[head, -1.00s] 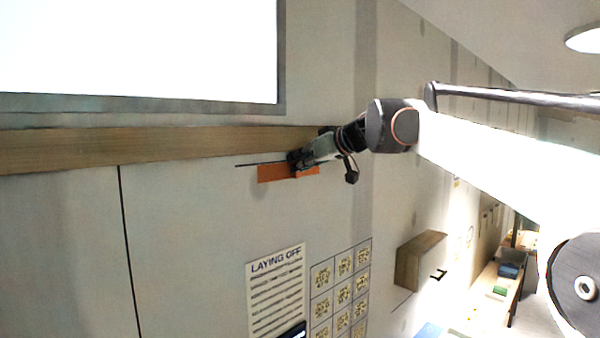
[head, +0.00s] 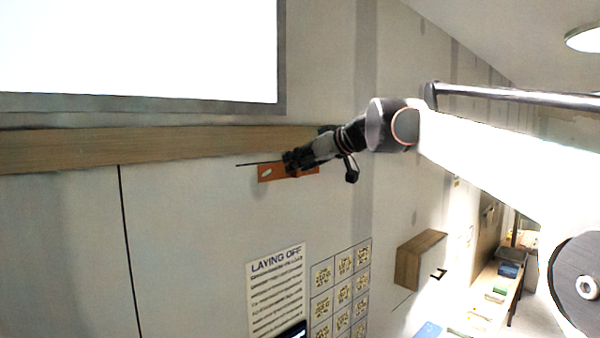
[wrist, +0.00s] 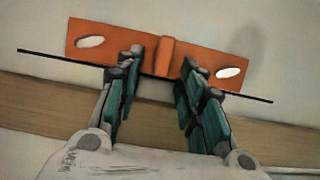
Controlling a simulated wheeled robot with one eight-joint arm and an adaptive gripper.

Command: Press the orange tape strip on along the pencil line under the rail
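The orange strip (head: 270,174) lies along the pencil line (head: 250,164) below the wooden rail (head: 160,145). In the wrist view the strip (wrist: 205,62) shows a raised middle tab (wrist: 166,55) and a pale oval at each end. The dark line (wrist: 45,55) runs along its rail-side edge and sticks out past both ends. My gripper (wrist: 162,62) has one finger on each side of the tab, with a gap visible on both sides, so it looks open. In the head view my gripper (head: 291,163) covers part of the strip. Whether the strip lies fully flat on the wall I cannot tell.
A bright framed panel (head: 282,60) is above the rail. A "LAYING OFF" sheet (head: 277,290) and a grid chart (head: 342,290) are on the wall below. A wooden box (head: 418,258) juts out at lower right.

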